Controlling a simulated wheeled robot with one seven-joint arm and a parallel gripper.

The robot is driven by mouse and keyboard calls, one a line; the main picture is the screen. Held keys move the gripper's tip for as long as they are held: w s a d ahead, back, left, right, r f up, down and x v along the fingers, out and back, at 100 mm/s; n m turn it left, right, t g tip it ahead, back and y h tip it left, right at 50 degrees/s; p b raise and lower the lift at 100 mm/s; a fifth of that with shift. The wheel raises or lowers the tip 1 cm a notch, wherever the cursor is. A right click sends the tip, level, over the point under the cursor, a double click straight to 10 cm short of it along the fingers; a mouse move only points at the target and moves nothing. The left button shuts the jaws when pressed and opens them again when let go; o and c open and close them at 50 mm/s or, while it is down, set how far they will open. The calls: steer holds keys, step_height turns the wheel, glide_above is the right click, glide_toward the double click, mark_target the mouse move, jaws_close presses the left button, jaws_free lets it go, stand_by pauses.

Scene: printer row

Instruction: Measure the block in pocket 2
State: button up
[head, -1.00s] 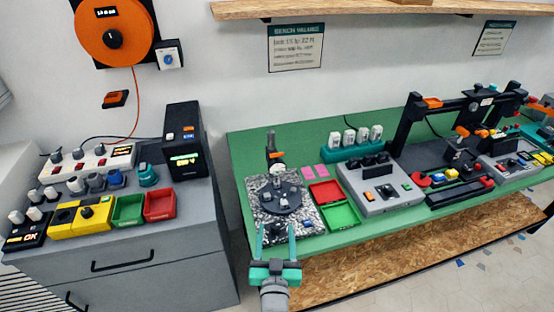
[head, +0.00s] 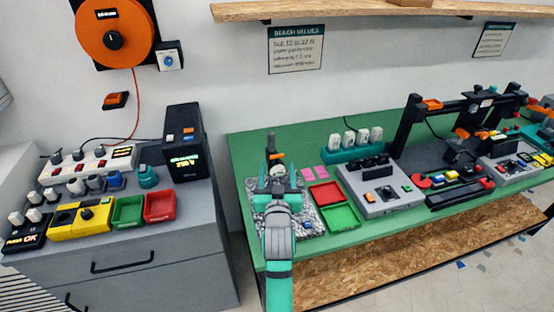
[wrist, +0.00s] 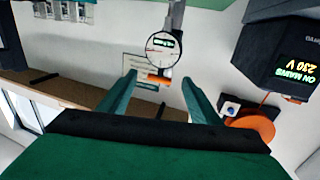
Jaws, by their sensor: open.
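The measuring gauge has a round white face with a small display in the wrist view (wrist: 163,48); its digits are too small to read. An orange part sits at its edge. Its dark stand (head: 271,143) rises from the speckled plate (head: 314,212) in the head view. My gripper (head: 277,176) is at the gauge, over the plate. In the wrist view my gripper (wrist: 158,80) is open, its teal fingers apart on either side of the gauge's edge, holding nothing visible. A small blue block (head: 308,224) lies at the plate's front right. My arm hides the dark disc, its pockets and any blocks there.
A red tray (head: 325,194) and a green tray (head: 342,216) stand right of the plate, beside pink notes (head: 311,172). A grey control box (head: 385,187) is farther right. A grey cabinet (head: 150,240) stands left, across a gap from the green bench (head: 240,150).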

mark_target(277, 160)
steer(key=shift+w+a, duration=0.15)
steer(key=shift+w, duration=2.45)
steer(key=shift+c, duration=0.5)
